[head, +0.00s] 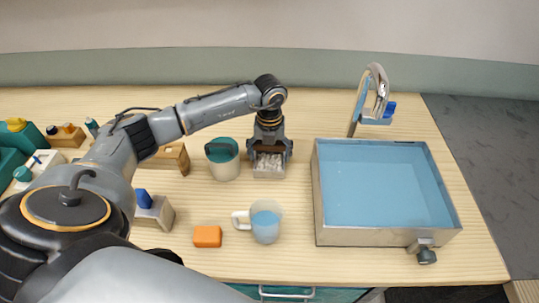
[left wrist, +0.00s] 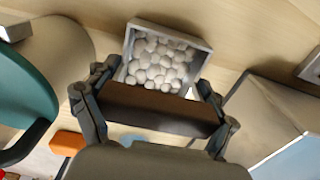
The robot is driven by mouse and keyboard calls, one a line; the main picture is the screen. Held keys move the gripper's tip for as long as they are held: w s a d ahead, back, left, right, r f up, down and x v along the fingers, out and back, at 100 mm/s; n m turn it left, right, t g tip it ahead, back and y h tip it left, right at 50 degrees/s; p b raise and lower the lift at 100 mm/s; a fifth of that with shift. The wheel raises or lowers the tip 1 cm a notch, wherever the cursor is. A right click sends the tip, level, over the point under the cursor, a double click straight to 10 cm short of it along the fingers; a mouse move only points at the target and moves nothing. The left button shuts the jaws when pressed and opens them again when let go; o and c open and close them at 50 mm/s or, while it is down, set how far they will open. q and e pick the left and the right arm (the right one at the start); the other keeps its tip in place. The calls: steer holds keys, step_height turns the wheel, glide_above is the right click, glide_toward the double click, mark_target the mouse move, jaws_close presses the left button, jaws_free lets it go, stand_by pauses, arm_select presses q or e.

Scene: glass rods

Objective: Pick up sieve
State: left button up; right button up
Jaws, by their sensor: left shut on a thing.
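A small grey square box (head: 268,174), filled with white pebbles, is the likely sieve; no mesh shows. It is below my left gripper (head: 270,150) in the head view. In the left wrist view, the box (left wrist: 203,62) shows just beyond the fingers. My left gripper (left wrist: 158,108) is shut on a dark brown bar (left wrist: 160,106) that spans between its fingers along the near side of the box. The bar looks like the box's handle. I cannot tell whether the box touches the table. My right gripper is not in view.
A pale pot with teal inside and a dark handle (head: 226,169) stands close left of the box. A jug of blue liquid (head: 266,224) and an orange block (head: 207,236) lie nearer. A wide basin (head: 318,205) with blue water and a tap (head: 378,82) is right.

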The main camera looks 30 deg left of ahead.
mark_target(270, 149)
arm_select(q)
steer(key=shift+w+r+b, duration=0.1)
steer(key=shift+r+b, duration=0.2)
steer(key=shift+r, duration=0.15)
step_height(270, 149, up, 3)
steer(key=shift+d+f+b, duration=0.15)
steer(key=shift+f+b, duration=0.05)
steer(key=shift+b, duration=0.4)
steer(key=s+d+r+b, duration=0.3)
steer(key=s+d+r, duration=0.5)
steer(key=s, duration=0.3)
steer(key=shift+s+d+r, duration=0.15)
steer(key=shift+r, duration=0.6)
steer(key=shift+m, duration=0.3)
